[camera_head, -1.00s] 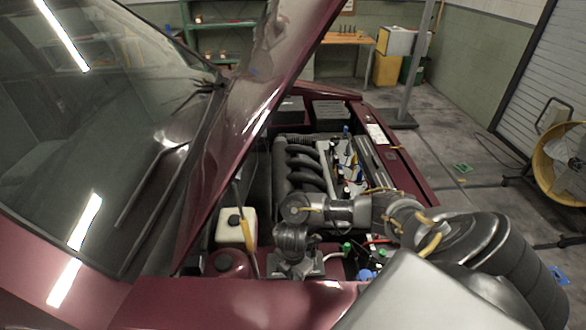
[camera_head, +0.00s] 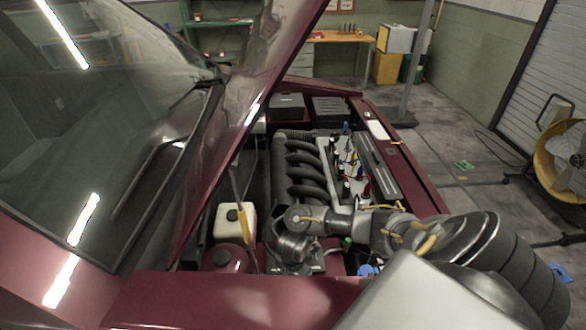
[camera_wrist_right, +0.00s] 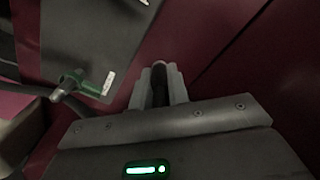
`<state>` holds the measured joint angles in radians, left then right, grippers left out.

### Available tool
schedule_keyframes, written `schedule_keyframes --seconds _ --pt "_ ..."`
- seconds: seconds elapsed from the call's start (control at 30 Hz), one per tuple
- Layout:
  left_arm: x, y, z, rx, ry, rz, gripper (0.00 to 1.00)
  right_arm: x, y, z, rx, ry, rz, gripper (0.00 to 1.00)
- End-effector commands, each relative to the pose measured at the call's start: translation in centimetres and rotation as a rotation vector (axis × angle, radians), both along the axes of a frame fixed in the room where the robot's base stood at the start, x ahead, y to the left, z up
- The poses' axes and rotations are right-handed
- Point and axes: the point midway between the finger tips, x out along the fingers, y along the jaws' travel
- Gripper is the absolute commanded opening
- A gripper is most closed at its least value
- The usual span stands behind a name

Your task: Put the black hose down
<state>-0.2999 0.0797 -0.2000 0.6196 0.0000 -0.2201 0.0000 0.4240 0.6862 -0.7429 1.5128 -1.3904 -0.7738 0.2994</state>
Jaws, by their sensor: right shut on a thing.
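My right gripper (camera_wrist_right: 159,92) is shut on a dark piece of the black hose (camera_wrist_right: 159,83), which shows between its two fingers in the right wrist view. Most of the hose is hidden there. In the head view my right arm comes in from the right, and the right gripper (camera_head: 292,262) points down into the front of the engine bay, partly hidden by its own wrist. The hose cannot be made out in that view. Whether it touches anything below cannot be told. My left gripper is not in view.
The engine (camera_head: 305,165) fills the bay behind my wrist. A white reservoir (camera_head: 233,222) stands just left of the gripper, below the raised hood (camera_head: 245,130). In the wrist view a green fitting (camera_wrist_right: 75,83) sits left of the fingers.

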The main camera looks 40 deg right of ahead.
Motion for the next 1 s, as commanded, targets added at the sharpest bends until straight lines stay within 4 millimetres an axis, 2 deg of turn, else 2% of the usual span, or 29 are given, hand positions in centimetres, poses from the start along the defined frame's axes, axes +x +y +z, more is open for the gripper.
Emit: schedule_keyframes --seconds 0.07,0.1,0.23,0.5,0.63,0.77,0.8,1.0 --pt "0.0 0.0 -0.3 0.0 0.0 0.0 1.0 0.0 0.0 -0.4 0.0 0.001 0.0 0.0" --pt "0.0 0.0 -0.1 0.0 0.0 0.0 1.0 0.0 0.0 -0.2 0.0 0.0 0.0 0.22" --pt "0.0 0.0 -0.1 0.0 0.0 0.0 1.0 0.0 0.0 -0.2 0.0 0.0 0.0 0.39" --pt "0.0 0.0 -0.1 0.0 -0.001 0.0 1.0 0.0 0.0 -0.1 0.0 0.0 0.0 0.39" --pt "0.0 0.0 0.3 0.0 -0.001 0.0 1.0 0.1 0.0 0.9 0.0 -0.003 0.001 0.39" --pt "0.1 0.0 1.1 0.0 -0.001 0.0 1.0 0.2 0.0 3.3 -0.001 -0.005 0.002 0.39" --pt "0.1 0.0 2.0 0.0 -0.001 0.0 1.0 0.2 -0.1 4.6 -0.002 -0.006 0.003 0.39" --pt "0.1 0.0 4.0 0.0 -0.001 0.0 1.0 0.2 -0.1 8.7 -0.003 -0.005 0.003 0.39"
